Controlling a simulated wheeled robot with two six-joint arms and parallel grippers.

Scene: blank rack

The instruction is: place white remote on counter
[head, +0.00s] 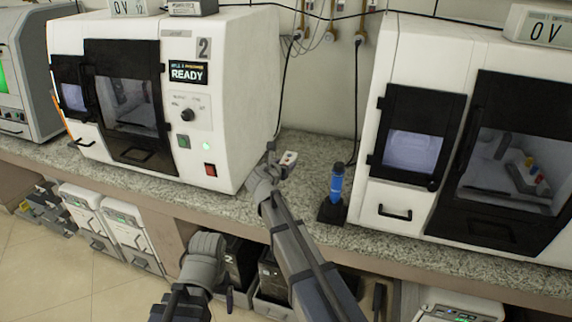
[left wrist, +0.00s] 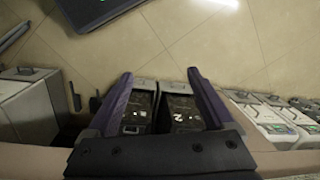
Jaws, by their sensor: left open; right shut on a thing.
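The white remote (head: 289,157) is small and pale with a dark or reddish mark on it. It is at the fingertips of my right gripper (head: 277,160), which is shut on it over the granite counter (head: 310,146), between the two large white machines. I cannot tell whether the remote touches the counter. My left gripper (head: 205,250) is low in front of the counter, its fingers mostly hidden in the head view. In the left wrist view its two purple fingers (left wrist: 158,74) are apart, with nothing between them.
A white machine labelled 2 (head: 215,125) stands left of my right gripper; another white machine (head: 365,180) stands right. A blue upright tool (head: 336,182) in a black base is close by on the counter. Dark bins (head: 240,262) sit below. Counter behind the remote is clear.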

